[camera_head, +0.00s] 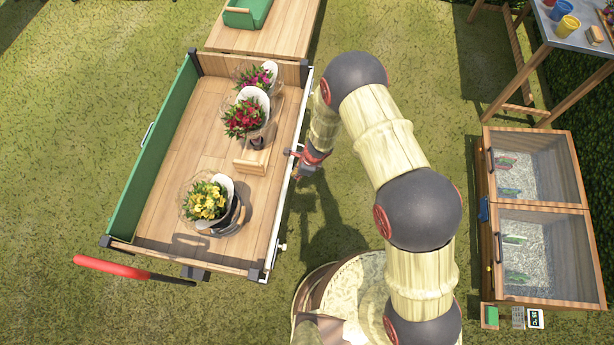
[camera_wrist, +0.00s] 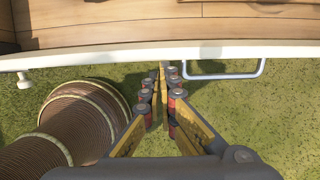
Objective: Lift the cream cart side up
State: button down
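The wooden flower cart (camera_head: 170,225) stands at the left in the head view. Its cream side (camera_head: 275,225) shows as a thin pale strip along the bed's right edge. In the wrist view the cream side (camera_wrist: 110,58) is a strip across the upper part, with a metal loop handle (camera_wrist: 225,76) right of my fingers. My gripper (camera_head: 293,163) is beside the cream side, near the middle of its length. In the wrist view my gripper's fingertips (camera_wrist: 163,70) are close together just below the strip, left of the handle. Whether they touch each other or the side is unclear.
The green side (camera_head: 158,145) stands up at the cart's left. Three wrapped bouquets, red (camera_head: 243,118), pink (camera_head: 256,78) and yellow (camera_head: 207,200), stand in the bed. A red-gripped handle (camera_head: 110,267) sticks out in front. Glazed planter boxes (camera_head: 535,210) stand at the right.

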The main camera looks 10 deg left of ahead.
aim_at(288, 175)
jog(key=a, duration=0.1)
jog(key=a+r+p, duration=0.1)
jog(key=a, duration=0.1)
jog(key=shift+w+a+r, duration=0.1)
jog(key=shift+a, duration=0.75)
